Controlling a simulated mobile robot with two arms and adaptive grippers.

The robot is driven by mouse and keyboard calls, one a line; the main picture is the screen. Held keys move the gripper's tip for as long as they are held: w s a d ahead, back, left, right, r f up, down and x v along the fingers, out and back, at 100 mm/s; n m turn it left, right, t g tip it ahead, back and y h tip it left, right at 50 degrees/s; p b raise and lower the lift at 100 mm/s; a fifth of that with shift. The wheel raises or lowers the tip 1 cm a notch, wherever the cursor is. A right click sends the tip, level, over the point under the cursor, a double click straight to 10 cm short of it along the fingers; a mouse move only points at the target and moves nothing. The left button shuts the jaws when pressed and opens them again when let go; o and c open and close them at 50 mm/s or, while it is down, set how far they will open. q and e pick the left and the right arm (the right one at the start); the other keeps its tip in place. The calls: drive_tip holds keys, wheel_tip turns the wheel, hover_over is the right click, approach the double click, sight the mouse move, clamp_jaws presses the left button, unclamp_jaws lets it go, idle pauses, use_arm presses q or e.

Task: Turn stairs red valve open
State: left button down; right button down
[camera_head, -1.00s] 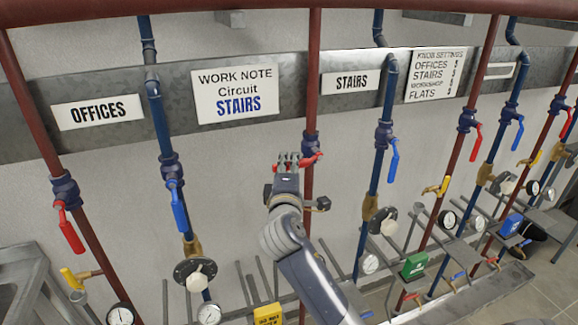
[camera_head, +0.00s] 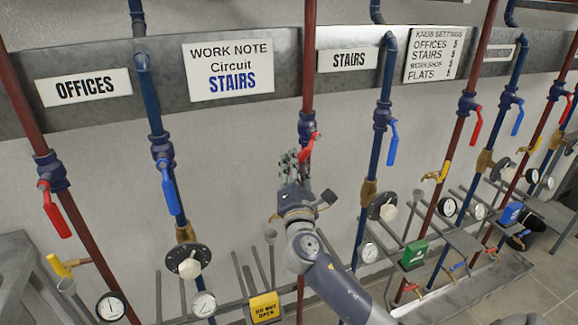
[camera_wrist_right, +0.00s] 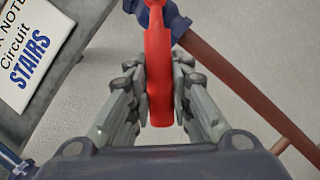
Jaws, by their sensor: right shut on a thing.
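The stairs red valve handle (camera_head: 309,147) is on the red pipe just left of the STAIRS sign (camera_head: 347,59). My right gripper (camera_head: 291,157) is shut on the handle's lower part. In the right wrist view the red handle (camera_wrist_right: 158,65) lies between the two grey fingers of my right gripper (camera_wrist_right: 158,100), which press on it from both sides. My left gripper is not in view.
A WORK NOTE sign (camera_head: 231,68) names the circuit STAIRS. A blue-handled valve (camera_head: 392,147) is on the blue pipe to the right. Bare wall lies left of the gripper.

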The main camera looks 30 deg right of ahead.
drive_tip(key=s+d+f+n+t+y+b, duration=0.1)
drive_tip(key=d+f+n+t+y+b, duration=0.2)
drive_tip(key=n, duration=1)
drive_tip(key=shift+s+d+t+y+b, duration=0.3)
drive_tip(key=shift+d+y+b, duration=0.9)
drive_tip(key=shift+d+b, duration=0.4)
drive_tip(key=shift+d+n, duration=0.1)
drive_tip(key=shift+n, duration=0.2)
drive_tip(key=c, duration=1.4)
unclamp_jaws()
drive_tip(key=v, duration=1.2)
